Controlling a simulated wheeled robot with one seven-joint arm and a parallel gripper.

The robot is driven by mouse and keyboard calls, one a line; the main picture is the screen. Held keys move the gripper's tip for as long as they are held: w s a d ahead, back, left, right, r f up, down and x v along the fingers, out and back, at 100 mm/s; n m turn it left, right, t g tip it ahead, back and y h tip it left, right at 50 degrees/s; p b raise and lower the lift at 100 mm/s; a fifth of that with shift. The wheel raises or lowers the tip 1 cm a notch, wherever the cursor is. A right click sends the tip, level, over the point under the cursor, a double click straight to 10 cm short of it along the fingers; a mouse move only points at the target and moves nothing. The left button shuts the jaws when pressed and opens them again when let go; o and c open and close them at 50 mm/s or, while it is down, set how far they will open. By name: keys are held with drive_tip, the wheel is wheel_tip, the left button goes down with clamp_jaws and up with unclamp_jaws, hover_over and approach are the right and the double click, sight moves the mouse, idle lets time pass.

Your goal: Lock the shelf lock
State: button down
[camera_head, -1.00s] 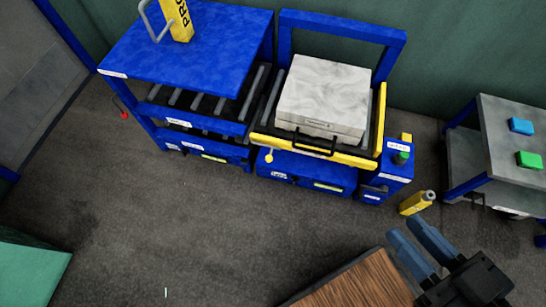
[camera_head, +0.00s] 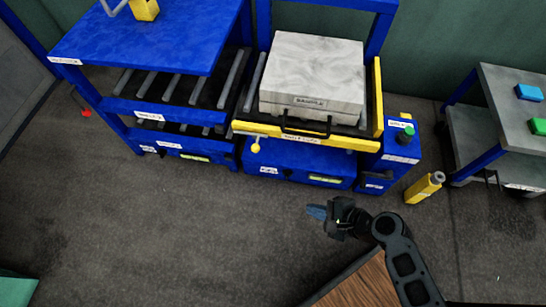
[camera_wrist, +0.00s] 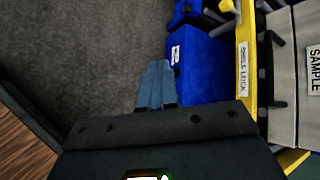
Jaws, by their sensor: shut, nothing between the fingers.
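The yellow shelf bar (camera_head: 350,143) runs along the front of the press on the right. In the wrist view the bar (camera_wrist: 246,30) carries a label (camera_wrist: 243,70) reading "SHELF LOCK". A small yellow knob (camera_head: 255,147) hangs at the bar's left end; a yellow knob also shows at the top of the wrist view (camera_wrist: 226,5). My gripper (camera_head: 316,212) is shut and empty, in front of and below the bar, apart from it, with its blue fingers pointing left. In the wrist view the fingers (camera_wrist: 155,82) are together, left of the bar.
A grey sample block (camera_head: 313,70) rests on the shelf behind a black handle (camera_head: 305,124). A blue control box (camera_head: 402,150) with a green button and a yellow bottle (camera_head: 425,187) stand to the right. A wooden surface (camera_head: 360,285) is below.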

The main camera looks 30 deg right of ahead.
drive_tip(key=w+d+f+m+t+y+b, duration=0.1)
drive_tip(key=w+d+m+t+y+b, duration=0.2)
drive_tip(key=w, duration=0.9)
drive_tip(key=d+m+y+b, duration=0.2)
drive_tip(key=d+m+b, duration=0.1)
drive_tip(key=d+m, duration=0.1)
drive_tip(key=shift+w+d+f+m+t+b, duration=0.3)
drive_tip(key=shift+w+d+t, duration=0.1)
drive_tip(key=shift+d, duration=0.25)
drive_tip(key=b, duration=0.5)
approach(255, 148)
drive_tip(key=w+a+f, duration=0.2)
drive_tip(key=w, duration=0.2)
drive_tip(key=shift+w+a+f, duration=0.2)
drive_tip(key=shift+w+a, duration=0.1)
drive_tip(key=shift+w, duration=0.15)
